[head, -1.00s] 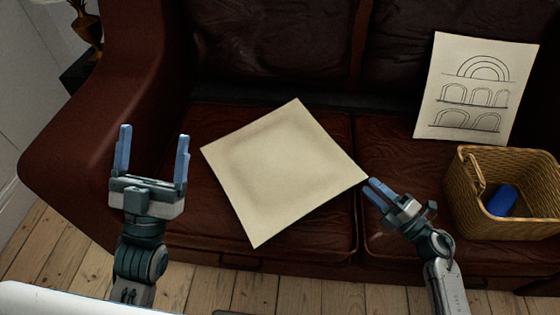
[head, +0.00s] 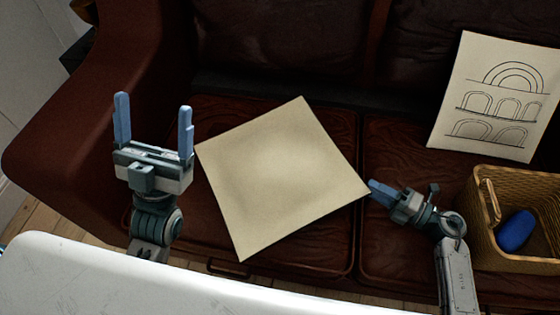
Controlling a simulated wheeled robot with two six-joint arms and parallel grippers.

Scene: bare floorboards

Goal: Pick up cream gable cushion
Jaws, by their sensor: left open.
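A plain cream square cushion (head: 280,180) lies on the seat of the dark red leather sofa, one corner pointing toward me. No gable shape shows on its face. My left gripper (head: 154,108) is open and empty, left of the cushion and apart from it, fingers pointing away from me. My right gripper (head: 378,187) is at the cushion's right corner. Its fingers look close together in this view, and I cannot tell whether they touch or hold the corner.
A cream panel with drawn arches (head: 495,98) leans on the sofa back at right. A wicker basket (head: 485,235) with a blue object (head: 516,231) inside stands at lower right. The sofa arm (head: 95,110) rises on the left. Seat leather around the cushion is clear.

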